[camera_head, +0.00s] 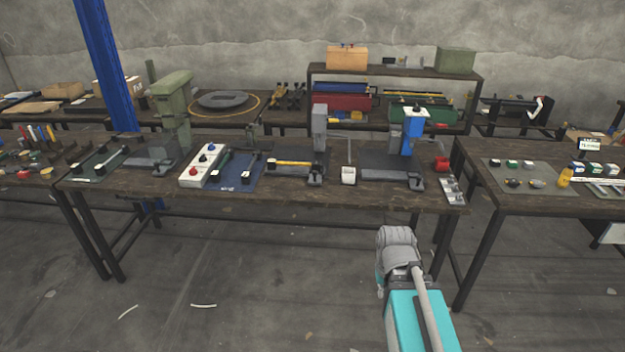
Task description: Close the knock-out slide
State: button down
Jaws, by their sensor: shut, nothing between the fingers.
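I cannot tell which part is the knock-out slide; no label for it is readable. One candidate is the black bar slide on the green plate (84,172) at the left of the middle bench. A similar bar slide sits on the blue mat (243,180), and a yellow bar (293,163) lies near the grey press (319,130). A blue press (412,135) stands further right on a dark base. My arm shows at the bottom right, in front of the bench and apart from it. My gripper's fingers are not visible.
The middle bench (230,206) carries a green press (173,105), a white box with knobs (200,165), a white cup (348,175) and a red part (441,163). A right bench (540,205) stands beside it. A blue post (106,62) rises behind.

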aim_at(315, 177)
jog(key=z, duration=0.05)
jog(key=i, duration=1)
